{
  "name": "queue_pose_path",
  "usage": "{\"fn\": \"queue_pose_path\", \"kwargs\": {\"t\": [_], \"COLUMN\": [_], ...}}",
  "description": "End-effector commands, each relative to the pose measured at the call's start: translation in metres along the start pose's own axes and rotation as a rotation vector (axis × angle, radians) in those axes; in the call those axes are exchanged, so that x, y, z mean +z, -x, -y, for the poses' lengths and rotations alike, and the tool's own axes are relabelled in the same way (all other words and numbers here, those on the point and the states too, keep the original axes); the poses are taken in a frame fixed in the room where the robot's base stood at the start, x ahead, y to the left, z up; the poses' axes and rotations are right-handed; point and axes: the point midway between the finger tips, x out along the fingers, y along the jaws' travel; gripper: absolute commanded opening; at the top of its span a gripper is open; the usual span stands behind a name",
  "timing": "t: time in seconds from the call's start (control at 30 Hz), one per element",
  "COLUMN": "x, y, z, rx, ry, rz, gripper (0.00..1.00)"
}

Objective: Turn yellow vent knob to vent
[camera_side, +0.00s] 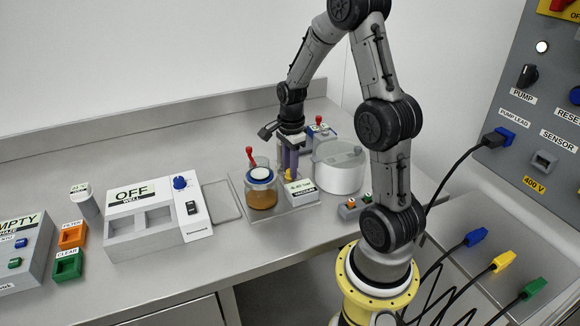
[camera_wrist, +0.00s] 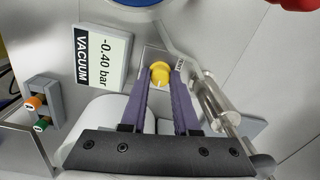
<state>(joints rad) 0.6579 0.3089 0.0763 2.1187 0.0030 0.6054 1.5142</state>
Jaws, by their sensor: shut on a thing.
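The yellow vent knob (camera_wrist: 160,72) is a small round knob on a light square plate, with a small VENT label just right of it in the wrist view. My gripper (camera_wrist: 161,80) points down at it, with its two purple fingers on either side of the knob and closed on it. A white display (camera_wrist: 98,58) left of the knob reads -0.40 bar, VACUUM. In the side view my gripper (camera_side: 289,172) is down among the tanks, and the knob (camera_side: 288,177) is mostly hidden by the fingers.
A glass jar of amber liquid (camera_side: 262,194) stands left of my gripper, and a white round tank (camera_side: 339,170) right. A metal pipe fitting (camera_wrist: 215,103) is close to the right finger. Red-handled valves (camera_side: 250,154) stand nearby. Orange and green buttons (camera_wrist: 37,108) sit left.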

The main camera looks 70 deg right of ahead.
Motion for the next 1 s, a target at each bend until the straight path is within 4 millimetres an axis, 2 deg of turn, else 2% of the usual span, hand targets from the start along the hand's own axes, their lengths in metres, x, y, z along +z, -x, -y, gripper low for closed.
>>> {"fn": "queue_pose_path", "kwargs": {"t": [0.37, 1.0], "x": [-0.0004, -0.0009], "y": [0.0012, 0.0015], "z": [0.0003, 0.0004], "rx": [-0.002, -0.003], "ry": [0.227, 0.833], "rz": [0.008, 0.027], "gripper": [0.00, 0.00]}}
